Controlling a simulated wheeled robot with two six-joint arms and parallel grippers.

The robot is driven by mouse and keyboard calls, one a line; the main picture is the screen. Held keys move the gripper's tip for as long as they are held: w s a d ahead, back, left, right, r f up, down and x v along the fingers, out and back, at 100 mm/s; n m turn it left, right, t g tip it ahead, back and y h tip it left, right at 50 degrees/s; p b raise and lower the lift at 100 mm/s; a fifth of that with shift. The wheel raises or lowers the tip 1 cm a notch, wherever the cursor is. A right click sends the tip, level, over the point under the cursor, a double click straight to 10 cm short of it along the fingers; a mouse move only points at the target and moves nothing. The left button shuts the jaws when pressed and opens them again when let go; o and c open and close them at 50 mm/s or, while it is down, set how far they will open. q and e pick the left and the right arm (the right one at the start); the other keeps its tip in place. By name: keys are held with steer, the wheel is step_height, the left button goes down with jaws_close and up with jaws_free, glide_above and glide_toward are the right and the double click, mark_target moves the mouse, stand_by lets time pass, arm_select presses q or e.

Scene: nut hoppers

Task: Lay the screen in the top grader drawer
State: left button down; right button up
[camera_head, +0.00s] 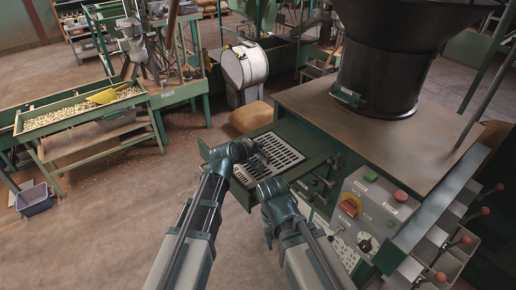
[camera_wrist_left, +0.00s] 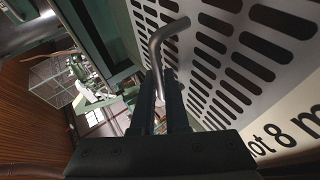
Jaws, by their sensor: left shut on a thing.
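The screen (camera_head: 284,148) is a pale metal plate with rows of dark slots. It lies level within or just above the pulled-out green drawer (camera_head: 312,140); I cannot tell whether it touches the drawer floor. In the left wrist view the screen (camera_wrist_left: 235,60) fills the upper right, with part of a printed slot-size label. My left gripper (camera_head: 260,158) is over the screen's left part, shut on its bent grey rod handle (camera_wrist_left: 165,45). My right wrist is at the drawer's near edge; its fingertips are hidden or too small to make out.
The green grader carries a large black hopper (camera_head: 385,65) on its top. A control panel (camera_head: 368,212) and small bins with red knobs (camera_head: 440,262) are at right. A sack (camera_head: 251,117) lies behind the drawer.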

arm_select(q)
steer(key=c, duration=0.8)
jaws_free()
steer(key=shift+c, duration=0.2)
steer(key=p+v, duration=0.7)
steer(key=v, duration=0.7)
steer(key=shift+d, duration=0.15)
